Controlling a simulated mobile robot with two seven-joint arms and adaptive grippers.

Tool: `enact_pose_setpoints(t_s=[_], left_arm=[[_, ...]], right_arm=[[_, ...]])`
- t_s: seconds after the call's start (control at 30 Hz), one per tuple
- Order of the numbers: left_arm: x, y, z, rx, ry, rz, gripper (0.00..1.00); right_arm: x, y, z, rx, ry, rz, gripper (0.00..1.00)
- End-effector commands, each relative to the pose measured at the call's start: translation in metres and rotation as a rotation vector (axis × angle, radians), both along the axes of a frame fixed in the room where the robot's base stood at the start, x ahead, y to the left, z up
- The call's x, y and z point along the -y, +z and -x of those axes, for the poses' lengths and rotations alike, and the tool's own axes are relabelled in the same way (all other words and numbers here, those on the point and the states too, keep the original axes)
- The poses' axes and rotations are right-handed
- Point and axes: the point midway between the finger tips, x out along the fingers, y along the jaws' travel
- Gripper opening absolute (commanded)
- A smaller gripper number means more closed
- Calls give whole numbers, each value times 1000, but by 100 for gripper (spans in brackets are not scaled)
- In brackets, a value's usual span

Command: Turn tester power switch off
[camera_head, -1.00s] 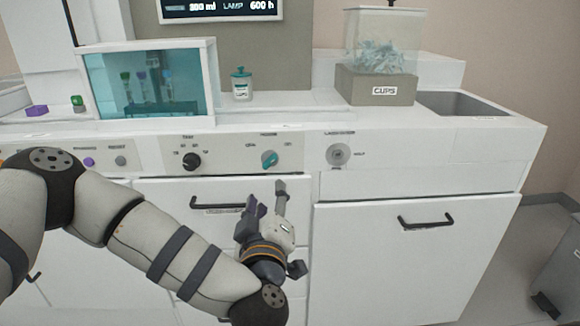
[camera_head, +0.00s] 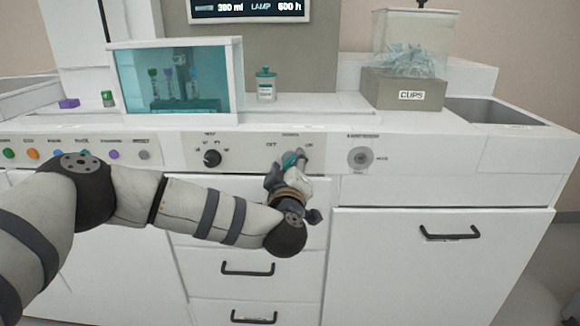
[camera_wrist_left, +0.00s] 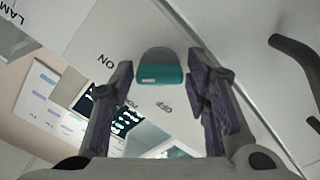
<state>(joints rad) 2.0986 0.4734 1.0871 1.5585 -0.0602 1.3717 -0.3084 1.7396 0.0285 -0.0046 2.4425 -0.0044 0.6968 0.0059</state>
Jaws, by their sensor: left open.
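The tester power switch is a teal rotary knob (camera_head: 289,158) on the white front panel, under the small POWER label, with OFF to its left and ON to its right. My left gripper (camera_head: 291,166) is in front of the knob and partly covers it. In the left wrist view the knob (camera_wrist_left: 160,74) lies between the open fingers of my left gripper (camera_wrist_left: 160,64), with gaps visible on both sides. The ON and OFF labels show beside it there. Whether the fingertips reach around its sides is hard to tell. My right gripper is out of view.
A black dial (camera_head: 212,158) sits left on the panel and a round silver lock (camera_head: 360,158) to the right. Coloured buttons (camera_head: 60,153) line the far left. Drawer handles (camera_head: 247,269) stick out below. A glass-fronted tube box (camera_head: 232,85) and a CUPS bin (camera_head: 405,92) stand above.

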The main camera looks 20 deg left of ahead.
Motion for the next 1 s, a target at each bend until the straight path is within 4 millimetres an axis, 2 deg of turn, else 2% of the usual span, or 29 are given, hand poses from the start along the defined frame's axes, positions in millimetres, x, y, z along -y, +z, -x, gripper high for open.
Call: enact_pose_setpoints(t_s=[0.1, 0.2, 0.27, 0.67, 1.0], left_arm=[[0, 0, 0, 0, 0, 0, 41], [0, 0, 0, 0, 0, 0, 18], [0, 0, 0, 0, 0, 0, 7], [1, 0, 0, 20, -1, 66, 7], [1, 1, 0, 96, -1, 330, 7]], right_arm=[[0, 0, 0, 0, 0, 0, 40], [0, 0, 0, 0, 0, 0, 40], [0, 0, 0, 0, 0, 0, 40], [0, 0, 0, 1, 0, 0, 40], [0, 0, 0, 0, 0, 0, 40]])
